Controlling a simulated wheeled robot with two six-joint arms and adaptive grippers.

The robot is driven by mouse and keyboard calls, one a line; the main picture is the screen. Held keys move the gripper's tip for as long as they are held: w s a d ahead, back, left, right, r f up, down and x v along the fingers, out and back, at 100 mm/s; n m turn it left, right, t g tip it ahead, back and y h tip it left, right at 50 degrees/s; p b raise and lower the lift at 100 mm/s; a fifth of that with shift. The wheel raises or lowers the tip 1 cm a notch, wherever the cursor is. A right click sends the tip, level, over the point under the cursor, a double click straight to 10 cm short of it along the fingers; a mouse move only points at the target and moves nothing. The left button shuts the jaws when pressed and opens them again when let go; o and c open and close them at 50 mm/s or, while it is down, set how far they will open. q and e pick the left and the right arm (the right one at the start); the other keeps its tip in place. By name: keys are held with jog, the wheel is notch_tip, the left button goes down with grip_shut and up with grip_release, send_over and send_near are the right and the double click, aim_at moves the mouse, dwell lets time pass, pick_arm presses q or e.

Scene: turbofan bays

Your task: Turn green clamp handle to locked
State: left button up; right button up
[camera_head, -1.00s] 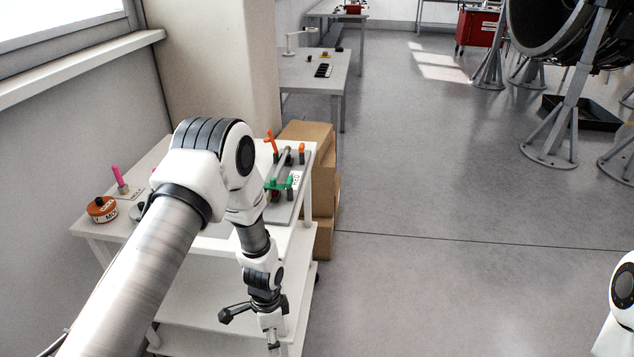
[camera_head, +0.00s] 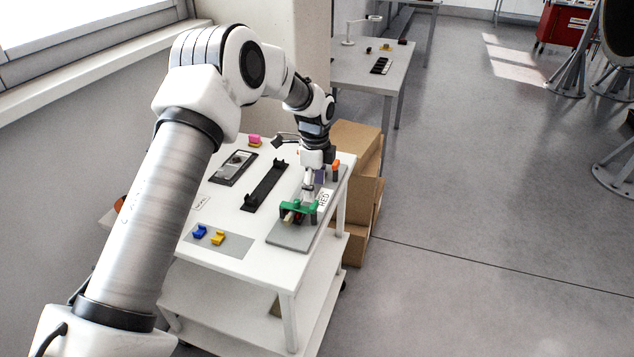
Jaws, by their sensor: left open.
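The green clamp handle (camera_head: 291,207) sits at the near end of a grey fixture plate (camera_head: 289,237) on the right side of the white cart. A pale rod runs through its clamp. My left gripper (camera_head: 309,190) points down just above and behind the green handle, over the plate. It is open, and I cannot tell whether its fingertips touch the handle. The gripper and wrist hide the middle of the fixture. An orange handle (camera_head: 336,166) stands at the far end of the same plate. My right gripper is out of view.
The white cart top (camera_head: 262,262) also carries a black cradle (camera_head: 265,187), a dark tray (camera_head: 233,167), and blue (camera_head: 199,231) and yellow (camera_head: 218,238) blocks. Cardboard boxes (camera_head: 358,150) stand right behind the cart.

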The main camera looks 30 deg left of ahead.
aim_at(314, 203)
pick_arm(q)
jog(key=shift+w+a, duration=0.55)
jog(key=shift+w, duration=0.15)
jog(key=f, duration=0.1)
jog(key=f+p, duration=0.1)
jog(key=s+f, duration=0.1)
jog(key=shift+s+d+f+p, duration=0.1)
jog(key=shift+d+f+p, duration=0.2)
jog(key=shift+w+a+f, duration=0.1)
jog(key=shift+w+f, duration=0.05)
jog(key=shift+f, duration=0.5)
jog(key=shift+w+a+f, duration=0.1)
jog(key=shift+w+f, duration=0.05)
jog(key=shift+f, duration=0.45)
jog(key=shift+w+f, duration=0.1)
jog(key=shift+f, duration=0.15)
jog(key=shift+r, duration=0.15)
jog(key=shift+c, duration=0.4)
jog(key=shift+s+d, duration=0.1)
jog(key=shift+s, duration=0.1)
jog(key=c, duration=1.1)
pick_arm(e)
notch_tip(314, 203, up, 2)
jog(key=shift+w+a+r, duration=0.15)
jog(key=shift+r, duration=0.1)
